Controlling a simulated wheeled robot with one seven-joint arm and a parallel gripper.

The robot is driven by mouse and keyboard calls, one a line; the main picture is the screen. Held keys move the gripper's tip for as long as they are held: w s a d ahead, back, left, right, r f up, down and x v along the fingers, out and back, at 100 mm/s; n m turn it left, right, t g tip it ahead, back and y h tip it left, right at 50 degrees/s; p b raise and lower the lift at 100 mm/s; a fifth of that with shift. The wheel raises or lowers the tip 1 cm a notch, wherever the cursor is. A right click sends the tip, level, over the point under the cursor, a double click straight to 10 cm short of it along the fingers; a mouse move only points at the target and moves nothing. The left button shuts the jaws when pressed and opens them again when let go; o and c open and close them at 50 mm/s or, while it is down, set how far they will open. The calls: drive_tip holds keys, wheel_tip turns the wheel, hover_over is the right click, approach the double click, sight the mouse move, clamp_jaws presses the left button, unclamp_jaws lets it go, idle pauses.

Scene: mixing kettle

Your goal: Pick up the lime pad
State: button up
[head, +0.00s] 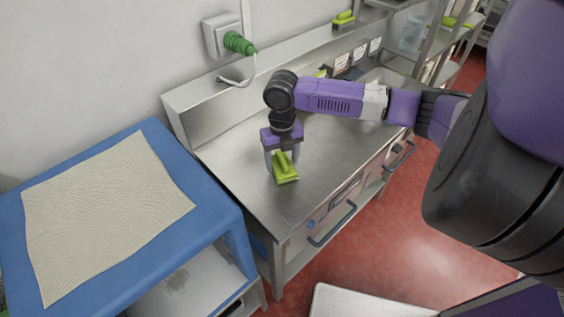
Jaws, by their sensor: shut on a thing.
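The lime pad (286,174) is a small yellow-green block with a raised grip on top. It is at the left part of the steel counter (240,165), in the middle of the head view. My gripper (281,164) points down and is shut on the lime pad. One finger shows at the pad's left side; the other is mostly hidden. I cannot tell whether the pad touches the counter or is slightly above it.
A blue table (215,215) with a cream cloth (105,210) stands at the left. A green plug (238,43) with a white cable is on the wall. Another lime pad (344,18) sits on the back ledge. The counter front has handles (332,228).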

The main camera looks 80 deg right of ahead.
sight(282, 158)
wheel_tip(282, 158, up, 19)
drive_tip(key=b, duration=0.3)
drive_tip(key=shift+r, duration=0.2)
idle(1.0)
